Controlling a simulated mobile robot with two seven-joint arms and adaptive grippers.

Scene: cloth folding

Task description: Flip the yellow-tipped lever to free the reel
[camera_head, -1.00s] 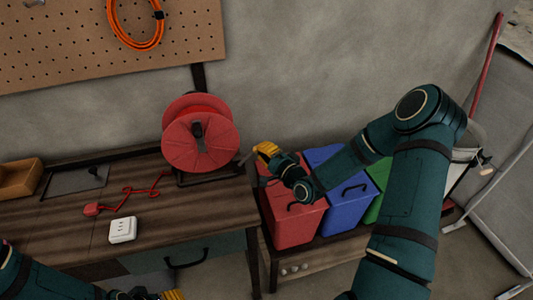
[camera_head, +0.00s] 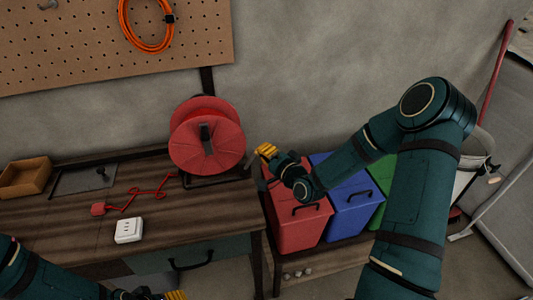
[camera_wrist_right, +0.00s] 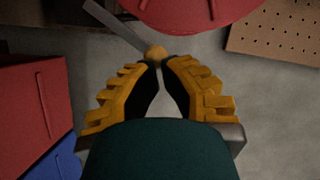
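The red reel (camera_head: 207,143) stands on a dark frame at the bench's right end, and its lower edge shows in the right wrist view (camera_wrist_right: 190,12). The grey lever (camera_wrist_right: 117,27) slants to a round yellow tip (camera_wrist_right: 156,52). My right gripper (camera_head: 264,151) is beside the reel, above the red bin. In the right wrist view its fingertips (camera_wrist_right: 163,61) are drawn together right at the yellow tip; I cannot tell whether they grip it or only touch it. My left gripper (camera_head: 175,295) is mostly cut off at the bottom edge.
Red (camera_head: 297,222), blue (camera_head: 352,209) and green (camera_head: 381,175) bins stand on a low shelf under my right arm. A white socket block (camera_head: 129,230), a red cord (camera_head: 150,192) and a wooden tray (camera_head: 25,177) are on the bench (camera_head: 75,240). A pegboard (camera_head: 75,50) hangs behind.

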